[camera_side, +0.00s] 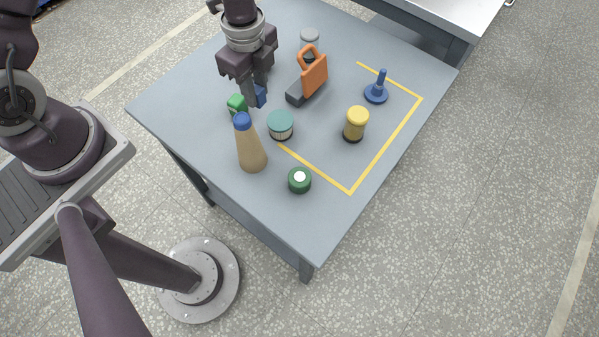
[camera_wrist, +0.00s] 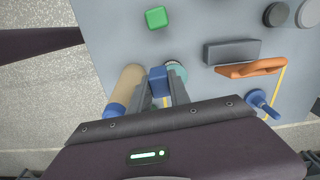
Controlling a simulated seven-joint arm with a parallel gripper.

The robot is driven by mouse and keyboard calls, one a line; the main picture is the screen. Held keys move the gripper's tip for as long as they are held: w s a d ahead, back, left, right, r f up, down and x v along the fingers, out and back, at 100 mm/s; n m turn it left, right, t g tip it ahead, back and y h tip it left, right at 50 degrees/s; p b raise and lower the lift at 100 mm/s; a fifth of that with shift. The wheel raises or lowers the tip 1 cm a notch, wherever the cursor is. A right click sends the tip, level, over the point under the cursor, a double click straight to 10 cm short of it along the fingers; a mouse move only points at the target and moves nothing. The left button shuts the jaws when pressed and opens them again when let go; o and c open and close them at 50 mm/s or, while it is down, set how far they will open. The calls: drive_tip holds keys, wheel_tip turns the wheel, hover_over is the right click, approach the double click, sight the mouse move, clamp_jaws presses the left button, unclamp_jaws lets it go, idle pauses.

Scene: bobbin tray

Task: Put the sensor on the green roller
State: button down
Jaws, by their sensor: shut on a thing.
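My gripper (camera_side: 254,93) is shut on a small blue block (camera_side: 260,97), which I take to be the sensor. The blue block also shows between the fingers in the wrist view (camera_wrist: 158,80). It appears held above the table, near the small green block (camera_side: 237,104). A short dark green cylinder with a white centre (camera_side: 299,181), likely the green roller, stands upright near the table's front corner. It stands apart from the gripper, and I cannot make it out in the wrist view.
A tan bottle with a blue cap (camera_side: 251,152) and a teal-lidded jar (camera_side: 281,125) stand between my gripper and the dark green cylinder. Behind them are an orange-handled tool (camera_side: 314,74), a grey-lidded jar (camera_side: 310,39), a yellow-lidded jar (camera_side: 355,124) and a blue stamp-like piece (camera_side: 377,91).

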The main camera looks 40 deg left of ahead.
drive_tip(key=d+r+m, duration=0.1)
drive_tip(key=d+r, duration=0.1)
drive_tip(key=d, duration=0.4)
drive_tip(key=r+m, duration=0.1)
drive_tip(key=m, duration=0.3)
hover_over(300, 176)
drive_tip(key=shift+m, duration=0.3)
wheel_tip(300, 176, down, 10)
drive_tip(key=shift+s+r, duration=0.1)
drive_tip(key=shift+r, duration=0.1)
drive_tip(key=shift+f, duration=0.15)
drive_tip(key=c, duration=1.2)
unclamp_jaws()
